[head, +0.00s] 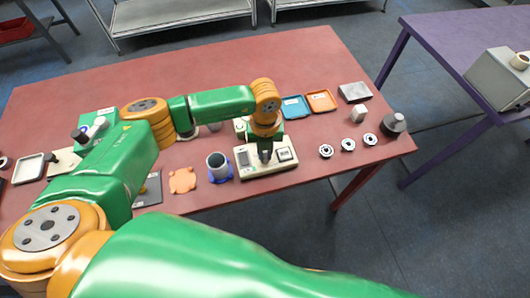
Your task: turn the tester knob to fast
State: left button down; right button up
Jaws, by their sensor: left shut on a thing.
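The tester is a cream box (268,172) near the front edge of the red table, with a small dark-framed panel (285,154) on its right side. My left gripper (265,156) points down onto the middle of the tester's top. It is shut on the tester knob, which the fingers hide. The knob's setting and any markings around it cannot be read. My right gripper is not in view.
A grey cup on a blue base (218,167) and an orange flat piece (182,180) lie left of the tester. Several small round parts (348,145) lie to its right. Blue (294,106) and orange (321,101) trays sit behind. The table's back half (190,65) is clear.

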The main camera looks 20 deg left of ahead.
pick_arm(q)
jog(key=m+b, duration=0.1)
jog(key=m, duration=0.1)
jog(key=m+b, duration=0.2)
jog(key=shift+f+m, duration=0.2)
jog(key=shift+m, duration=0.1)
jog(key=m+b, duration=0.4)
jog(key=shift+m+b, duration=0.3)
jog(key=m+b, duration=0.3)
jog(key=m, duration=0.1)
jog(key=shift+r+m+b, duration=0.2)
jog(key=shift+m+b, duration=0.55)
jog(key=shift+m, duration=0.15)
jog(key=shift+r, duration=0.1)
jog(key=c, duration=0.9)
grip_release()
